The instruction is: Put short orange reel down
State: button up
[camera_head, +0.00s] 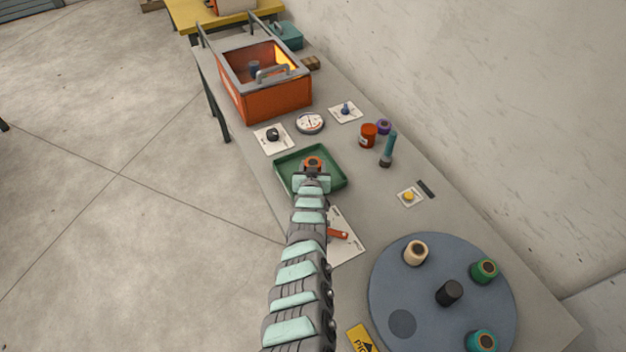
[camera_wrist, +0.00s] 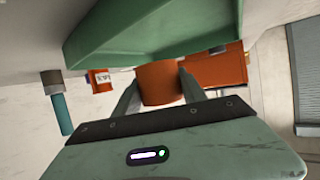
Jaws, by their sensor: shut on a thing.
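The short orange reel (camera_head: 313,163) is at the green tray in the head view. It also shows in the wrist view (camera_wrist: 160,83), between the two fingers. My gripper (camera_wrist: 160,88) is shut on the reel. In the head view my gripper (camera_head: 313,172) is over the middle of the green tray (camera_head: 334,184). The tray's wall shows next to the reel in the wrist view (camera_wrist: 160,30). I cannot tell whether the reel touches the tray floor. My arm hides the tray's near part.
An orange open-topped box (camera_head: 268,100) stands behind the tray. A round grey turntable (camera_head: 385,300) with several spools is at front right. A red lever (camera_head: 338,234) lies beside my arm.

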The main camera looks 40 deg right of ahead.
notch_tip(320, 180, down, 4)
jog(key=shift+s+d+f+b, duration=0.15)
jog(key=shift+f+b, duration=0.1)
jog(key=shift+b, duration=0.85)
jog(key=shift+f, duration=0.2)
jog(key=shift+r, duration=0.1)
jog(key=o, duration=1.4)
jog(key=shift+c, duration=0.2)
